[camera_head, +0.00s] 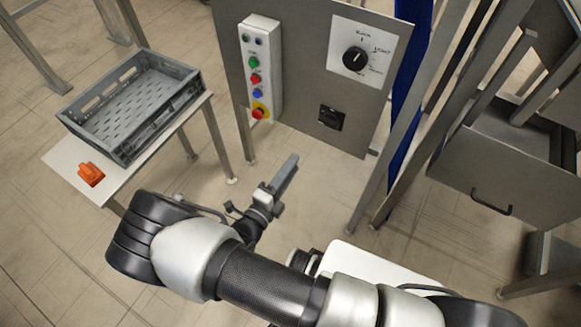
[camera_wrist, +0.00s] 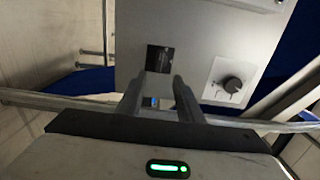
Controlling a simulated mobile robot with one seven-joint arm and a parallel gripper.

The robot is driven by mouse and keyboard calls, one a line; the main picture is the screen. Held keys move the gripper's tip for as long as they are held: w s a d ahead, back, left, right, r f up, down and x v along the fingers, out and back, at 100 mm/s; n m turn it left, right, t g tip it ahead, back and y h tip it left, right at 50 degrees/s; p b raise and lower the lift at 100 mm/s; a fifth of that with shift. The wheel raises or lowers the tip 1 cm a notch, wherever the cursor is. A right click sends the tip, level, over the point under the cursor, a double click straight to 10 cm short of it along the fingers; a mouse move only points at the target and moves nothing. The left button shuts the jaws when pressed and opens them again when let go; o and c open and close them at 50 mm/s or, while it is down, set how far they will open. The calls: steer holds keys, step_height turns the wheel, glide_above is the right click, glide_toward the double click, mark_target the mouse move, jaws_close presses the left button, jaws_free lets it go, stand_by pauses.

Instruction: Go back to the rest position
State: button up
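My gripper (camera_head: 286,172) is in the middle of the head view, above the floor and in front of the grey control panel (camera_head: 300,60). It points toward the panel and touches nothing that I can see. In the wrist view my gripper (camera_wrist: 158,80) shows two dark fingers with a gap between them. Nothing is held in the gap. My arm is bent across the bottom of the head view.
A grey crate (camera_head: 190,98) stands on a white table (camera_head: 62,158) at the left, beside an orange object (camera_head: 91,174). A button box (camera_head: 261,60) and rotary knob (camera_head: 355,59) are on the panel. Metal posts and a drawer unit (camera_head: 490,185) stand right. Floor before the panel is clear.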

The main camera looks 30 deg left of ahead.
steer(key=w+d+r+m+g+h, duration=0.25)
steer(key=d+r+m+g, duration=0.55)
steer(key=d+r+m, duration=0.55)
steer(key=w+d+r+m+g+h, duration=0.3)
steer(key=d+r+m+g, duration=0.55)
steer(key=m, duration=0.85)
steer(key=s+d+r+m+t+y, duration=0.2)
steer(key=s+d+r+m+y, duration=0.2)
steer(key=s+d+r+m, duration=0.45)
steer(key=s+d+r+m+t+y, duration=0.25)
steer(key=s+d+r+m, duration=0.2)
steer(key=r+m, duration=0.7)
step_height(320, 180, up, 14)
steer(key=m+p, duration=0.2)
steer(key=p, duration=1.5)
steer(key=shift+w+f+m+y, duration=0.2)
steer(key=shift+f+m+y, duration=0.05)
steer(key=shift+m+y, duration=0.1)
